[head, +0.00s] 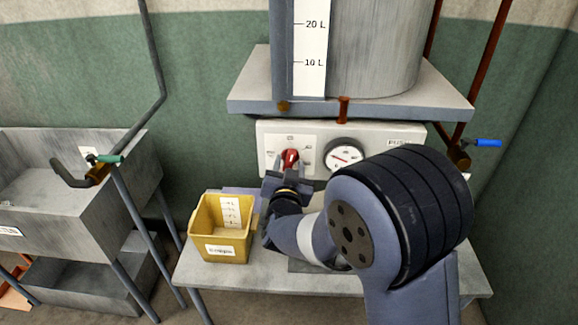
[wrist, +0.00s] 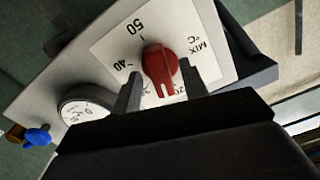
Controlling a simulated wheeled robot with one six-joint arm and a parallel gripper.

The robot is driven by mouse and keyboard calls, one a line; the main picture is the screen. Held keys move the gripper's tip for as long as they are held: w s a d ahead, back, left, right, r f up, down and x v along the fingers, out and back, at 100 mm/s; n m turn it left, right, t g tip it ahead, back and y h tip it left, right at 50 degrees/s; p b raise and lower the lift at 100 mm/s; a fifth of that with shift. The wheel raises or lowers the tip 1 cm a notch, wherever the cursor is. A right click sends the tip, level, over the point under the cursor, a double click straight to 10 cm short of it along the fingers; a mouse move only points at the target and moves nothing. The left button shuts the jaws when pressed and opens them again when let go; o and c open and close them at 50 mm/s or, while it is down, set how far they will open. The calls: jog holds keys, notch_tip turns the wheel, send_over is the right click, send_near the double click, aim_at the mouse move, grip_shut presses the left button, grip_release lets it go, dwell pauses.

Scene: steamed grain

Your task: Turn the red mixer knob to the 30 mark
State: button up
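The red mixer knob (head: 290,157) is on the white panel of the machine under the tank. In the wrist view the knob (wrist: 160,66) sits on a dial plate (wrist: 113,42) marked "MIX °C", with 50 and 40 readable. Its white pointer line faces down in that view, between the 40 at left and a partly hidden mark, seemingly 20, at lower right. The 30 mark cannot be read clearly. My gripper (head: 286,173) is at the panel. Its fingers (wrist: 160,80) stand apart on either side of the knob, with slight gaps seeming to show; contact is unclear.
A round gauge (head: 345,155) is right of the knob. A yellow bin (head: 205,240) stands on the bench (head: 265,278) below left. A blue-handled valve (head: 486,143) is at right. A metal sink (head: 95,205) with a green-handled tap stands at left.

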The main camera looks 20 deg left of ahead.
grip_shut()
jog(key=shift+f+b, duration=0.15)
jog(key=shift+b, duration=0.45)
jog(key=shift+f+m+b, duration=0.15)
jog(key=shift+m+b, duration=0.65)
jog(key=shift+b, duration=0.25)
jog(key=shift+m+b, duration=0.7)
jog(key=shift+b, duration=0.5)
jog(key=m+b, duration=0.3)
jog(key=b, duration=0.1)
jog(key=shift+r+m+b, duration=0.2)
jog(key=shift+m+b, duration=1)
jog(key=shift+m, duration=0.1)
jog(key=shift+r, duration=0.1)
